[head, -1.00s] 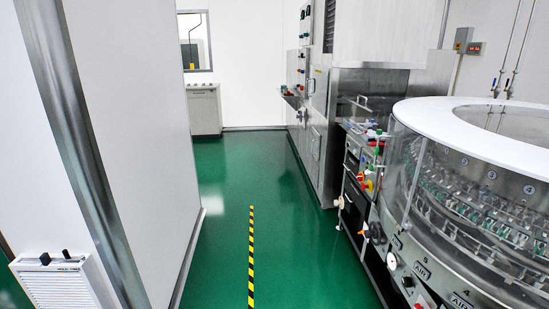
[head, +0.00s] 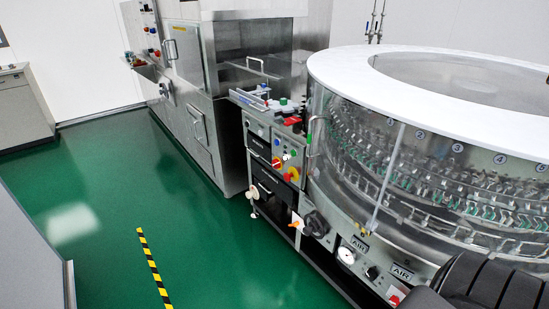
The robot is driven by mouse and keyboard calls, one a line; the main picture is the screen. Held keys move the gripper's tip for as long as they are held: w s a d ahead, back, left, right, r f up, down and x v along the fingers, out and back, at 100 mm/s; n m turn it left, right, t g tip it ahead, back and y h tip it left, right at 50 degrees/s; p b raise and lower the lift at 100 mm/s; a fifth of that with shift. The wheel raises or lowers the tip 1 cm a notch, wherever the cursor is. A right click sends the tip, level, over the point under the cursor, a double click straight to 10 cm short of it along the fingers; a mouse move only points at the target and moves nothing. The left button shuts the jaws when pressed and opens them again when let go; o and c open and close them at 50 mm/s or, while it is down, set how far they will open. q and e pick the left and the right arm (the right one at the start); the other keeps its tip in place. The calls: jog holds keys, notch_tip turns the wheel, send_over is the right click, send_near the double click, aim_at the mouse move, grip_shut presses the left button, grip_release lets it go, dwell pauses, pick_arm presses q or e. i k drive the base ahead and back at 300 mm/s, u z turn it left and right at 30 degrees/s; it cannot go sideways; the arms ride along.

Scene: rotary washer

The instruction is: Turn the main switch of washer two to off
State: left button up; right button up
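The rotary washer (head: 335,108) stands at the right, a round clear-walled drum with a white rim ring. At its left end is a control cabinet (head: 258,141) with a sloped panel of lights and knobs. A red-and-yellow rotary switch (head: 291,174) sits low on that panel; its exact setting is too small to read. A black round knob (head: 316,224) is on the steel front beside it. I cannot read a washer number. Neither gripper shows; a dark ribbed part at the lower right corner seems to be my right arm.
A steel machine (head: 208,95) stands behind the cabinet. The green floor (head: 150,200) is open on the left, with a yellow-black stripe (head: 152,265). AIR labels and a gauge (head: 346,256) line the washer's lower front. A grey cabinet (head: 22,108) is at far left.

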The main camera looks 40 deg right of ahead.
aim_at(276, 164)
jog(key=z, duration=0.65)
jog(key=i, duration=0.95)
jog(key=z, duration=1.35)
jog(key=i, duration=0.45)
jog(key=z, duration=0.35)
